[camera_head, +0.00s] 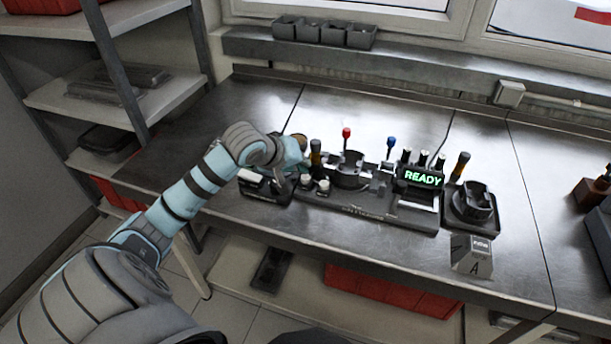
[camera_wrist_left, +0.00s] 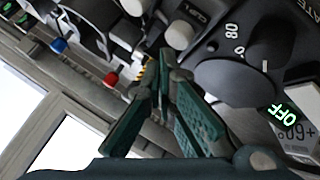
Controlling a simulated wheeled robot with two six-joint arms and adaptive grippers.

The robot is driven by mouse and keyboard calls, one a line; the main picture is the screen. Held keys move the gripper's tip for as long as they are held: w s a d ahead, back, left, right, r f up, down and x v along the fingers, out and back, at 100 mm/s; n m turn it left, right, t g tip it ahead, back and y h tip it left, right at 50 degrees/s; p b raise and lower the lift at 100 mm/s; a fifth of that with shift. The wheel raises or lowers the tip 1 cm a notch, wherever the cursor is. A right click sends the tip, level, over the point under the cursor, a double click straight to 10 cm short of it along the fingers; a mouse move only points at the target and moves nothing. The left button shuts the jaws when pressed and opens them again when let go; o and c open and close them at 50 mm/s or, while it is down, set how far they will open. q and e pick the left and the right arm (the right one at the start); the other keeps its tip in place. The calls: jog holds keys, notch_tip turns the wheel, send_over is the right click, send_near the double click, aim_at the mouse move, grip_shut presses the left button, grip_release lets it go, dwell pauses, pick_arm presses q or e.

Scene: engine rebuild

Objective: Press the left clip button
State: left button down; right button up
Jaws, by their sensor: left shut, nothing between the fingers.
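The black fixture (camera_head: 365,205) stands on the steel bench with levers, posts and pale-topped buttons (camera_head: 306,182) near its left end. A pale round button (camera_wrist_left: 180,35) also shows in the left wrist view, close to the fingertips. My left gripper (camera_wrist_left: 163,65) is shut and empty, with green finger pads. In the head view my left gripper (camera_head: 298,150) is above the left end of the fixture, mostly hidden by its own wrist. I cannot tell whether it touches anything. My right gripper is not in view.
A control unit with a black dial (camera_wrist_left: 240,75) and an OFF display (camera_wrist_left: 271,114) is beside the left gripper. Red (camera_head: 346,133) and blue (camera_head: 391,142) knobs stand up from the fixture. A READY display (camera_head: 424,178) is lit. The bench behind is clear.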

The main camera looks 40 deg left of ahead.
aim_at(302, 176)
pick_arm(q)
jog(key=shift+f, duration=0.25)
jog(key=shift+f, duration=0.5)
dwell(0.7)
jog(key=shift+r+p, duration=0.9)
jog(key=shift+p, duration=0.65)
notch_tip(302, 176, up, 5)
jog(key=p, duration=0.6)
jog(key=shift+r+p, duration=0.15)
jog(key=shift+p, duration=0.25)
